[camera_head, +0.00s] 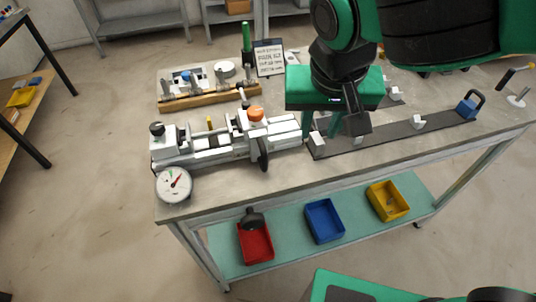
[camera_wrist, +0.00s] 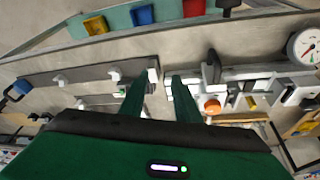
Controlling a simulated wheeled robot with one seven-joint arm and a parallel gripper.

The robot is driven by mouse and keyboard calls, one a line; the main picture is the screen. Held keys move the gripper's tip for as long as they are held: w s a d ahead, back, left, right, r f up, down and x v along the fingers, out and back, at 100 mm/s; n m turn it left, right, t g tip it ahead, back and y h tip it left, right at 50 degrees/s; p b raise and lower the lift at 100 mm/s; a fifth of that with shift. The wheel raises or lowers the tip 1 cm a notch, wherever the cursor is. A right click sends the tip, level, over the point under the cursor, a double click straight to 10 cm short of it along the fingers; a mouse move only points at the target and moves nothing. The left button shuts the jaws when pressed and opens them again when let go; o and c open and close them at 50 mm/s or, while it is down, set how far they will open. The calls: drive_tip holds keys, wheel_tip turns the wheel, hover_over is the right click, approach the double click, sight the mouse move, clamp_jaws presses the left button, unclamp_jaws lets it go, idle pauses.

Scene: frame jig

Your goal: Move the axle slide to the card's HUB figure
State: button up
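A white slide assembly with an orange knob (camera_head: 256,114) and a black handle (camera_head: 263,153) sits on a rail (camera_head: 215,153) at the bench's left. Which part is the axle slide I cannot tell for certain. The orange knob also shows in the wrist view (camera_wrist: 212,106). A round dial (camera_head: 173,185) with a red needle is at the rail's left front. The card (camera_head: 269,57) stands upright behind; its writing is too small to read. My gripper (camera_wrist: 160,80) is open and empty, its green fingers apart, just right of the rail's end in the head view.
A dark strip (camera_head: 390,136) with white blocks (camera_head: 418,122) and a blue padlock-like piece (camera_head: 468,107) lies at right. A wooden fixture (camera_head: 210,97) with several clamps is behind the rail. Red, blue (camera_head: 324,220) and yellow bins stand on the lower shelf. The bench front is clear.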

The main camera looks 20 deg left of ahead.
drive_tip(key=n+y, duration=0.1)
approach(264, 156)
drive_tip(key=f, duration=0.1)
drive_tip(key=x, duration=1.1)
drive_tip(key=shift+w, duration=0.25)
drive_tip(key=shift+c, duration=0.5)
clamp_jaws()
